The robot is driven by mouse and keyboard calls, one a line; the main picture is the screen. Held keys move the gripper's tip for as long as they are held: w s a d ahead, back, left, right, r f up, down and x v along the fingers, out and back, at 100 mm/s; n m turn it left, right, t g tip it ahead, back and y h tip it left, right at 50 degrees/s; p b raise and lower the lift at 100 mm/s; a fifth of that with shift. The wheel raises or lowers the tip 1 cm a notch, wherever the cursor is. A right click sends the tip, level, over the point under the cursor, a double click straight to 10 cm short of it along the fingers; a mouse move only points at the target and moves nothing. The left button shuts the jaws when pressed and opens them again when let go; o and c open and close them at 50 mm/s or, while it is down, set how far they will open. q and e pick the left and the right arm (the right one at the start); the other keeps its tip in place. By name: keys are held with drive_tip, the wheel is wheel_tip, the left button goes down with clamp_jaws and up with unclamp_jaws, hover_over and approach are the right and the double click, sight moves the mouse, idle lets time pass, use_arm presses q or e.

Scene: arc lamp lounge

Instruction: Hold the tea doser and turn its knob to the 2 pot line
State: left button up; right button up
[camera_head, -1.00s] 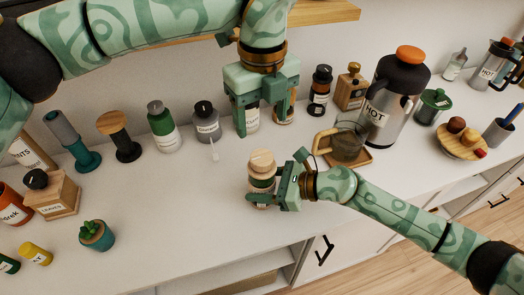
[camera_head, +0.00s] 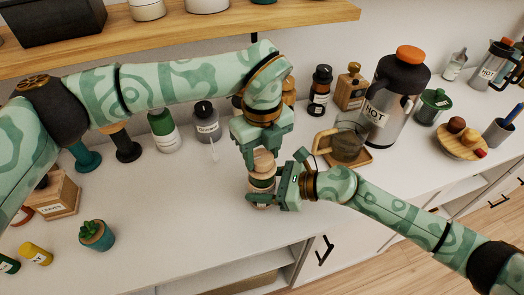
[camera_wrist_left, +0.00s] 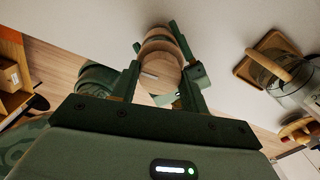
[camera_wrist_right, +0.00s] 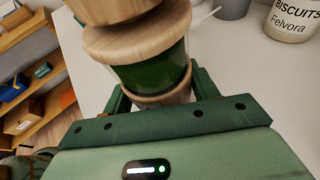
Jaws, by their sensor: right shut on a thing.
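The tea doser (camera_head: 262,183), a wooden jar with a green band, stands upright near the counter's front edge. My right gripper (camera_head: 268,197) is shut on its lower body; the right wrist view shows the green body (camera_wrist_right: 155,72) between its fingers. My left gripper (camera_head: 258,152) is above the doser, pointing down, fingers apart on either side of the round wooden knob (camera_wrist_left: 160,62). A pale mark shows on the knob's top in the left wrist view. The pot lines cannot be read.
Behind to the right are a glass jug (camera_head: 347,143) on a wooden tray and a HOT flask (camera_head: 392,100). Jars (camera_head: 207,125) line the back left, and a plant pot (camera_head: 97,235) stands at front left.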

use_arm(q)
drive_tip(key=shift+c, duration=0.7)
drive_tip(key=m, duration=1.4)
drive_tip(key=shift+m, duration=2.3)
